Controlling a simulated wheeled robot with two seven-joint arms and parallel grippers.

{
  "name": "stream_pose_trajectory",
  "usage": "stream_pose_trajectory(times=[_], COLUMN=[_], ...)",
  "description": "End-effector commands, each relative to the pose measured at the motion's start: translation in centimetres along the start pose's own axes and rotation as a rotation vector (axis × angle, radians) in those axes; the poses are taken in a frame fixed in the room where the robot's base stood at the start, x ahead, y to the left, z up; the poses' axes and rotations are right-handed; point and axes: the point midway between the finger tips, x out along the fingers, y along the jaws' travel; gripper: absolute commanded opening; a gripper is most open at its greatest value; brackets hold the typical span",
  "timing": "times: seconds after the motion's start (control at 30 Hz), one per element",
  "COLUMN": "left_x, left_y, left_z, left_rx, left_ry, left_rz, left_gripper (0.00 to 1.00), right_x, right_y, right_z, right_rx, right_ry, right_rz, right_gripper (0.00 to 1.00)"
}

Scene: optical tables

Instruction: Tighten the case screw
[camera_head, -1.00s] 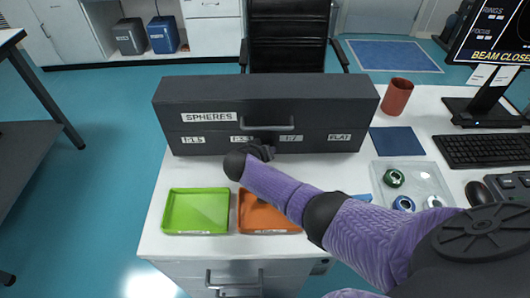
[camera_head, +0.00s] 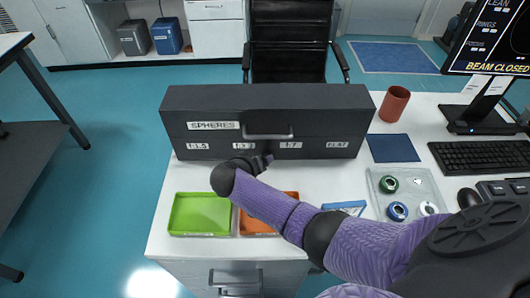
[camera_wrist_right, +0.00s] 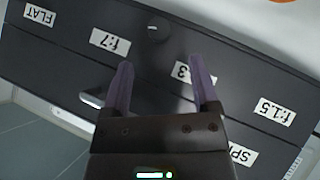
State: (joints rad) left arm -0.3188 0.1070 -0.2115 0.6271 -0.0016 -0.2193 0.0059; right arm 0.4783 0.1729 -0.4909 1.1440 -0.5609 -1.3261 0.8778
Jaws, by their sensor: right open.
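The black case (camera_head: 262,102) lies long side across the white desk, its front labelled SPHERES, with smaller labels and a bar handle (camera_head: 268,135). In the right wrist view the case front (camera_wrist_right: 60,55) appears upside down. A small dark round knob, seemingly the case screw (camera_wrist_right: 156,28), shows there between the f:7 label and a partly hidden label. My right gripper (camera_head: 262,161) is in front of the case, near the lower middle of its front. In the wrist view its two purple fingers (camera_wrist_right: 161,64) are apart and empty, pointing toward the knob without enclosing it. My left gripper is out of view.
A green tray (camera_head: 200,214) and an orange tray (camera_head: 254,222) lie in front of the case. My right forearm crosses over the orange one. A clear tray (camera_head: 412,184) with several rings, a blue mat (camera_head: 391,148), a red cup (camera_head: 394,103) and a keyboard (camera_head: 480,155) are at right.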

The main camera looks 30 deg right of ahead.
Motion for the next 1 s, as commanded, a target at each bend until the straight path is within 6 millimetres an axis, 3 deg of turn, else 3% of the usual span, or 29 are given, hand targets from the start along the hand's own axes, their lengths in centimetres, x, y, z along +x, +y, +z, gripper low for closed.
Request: stream_pose_trajectory(times=[0.03, 0.17, 0.53, 0.67, 0.8, 1.0], left_x=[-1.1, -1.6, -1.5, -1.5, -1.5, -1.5], left_y=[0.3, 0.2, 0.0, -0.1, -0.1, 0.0], left_z=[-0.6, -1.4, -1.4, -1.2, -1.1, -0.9], left_rx=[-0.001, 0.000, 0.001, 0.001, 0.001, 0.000], left_ry=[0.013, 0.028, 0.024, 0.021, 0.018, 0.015], left_rz=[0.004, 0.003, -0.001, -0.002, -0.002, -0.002], left_gripper=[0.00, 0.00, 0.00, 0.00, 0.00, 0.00], right_x=[-1.5, -3.1, -3.5, -5.1, -8.0, -11.9], right_y=[0.2, 0.1, -0.1, -0.5, 0.1, 2.2], right_z=[-0.4, -0.1, 0.6, 5.1, 10.3, 14.7], right_rx=[0.001, 0.000, -0.005, -0.063, -0.143, -0.232], right_ry=[0.001, 0.000, -0.012, -0.121, -0.239, -0.318], right_rz=[-0.003, -0.001, -0.011, -0.128, -0.295, -0.477], right_gripper=[0.77, 0.77, 0.77, 0.77, 0.77, 0.77])
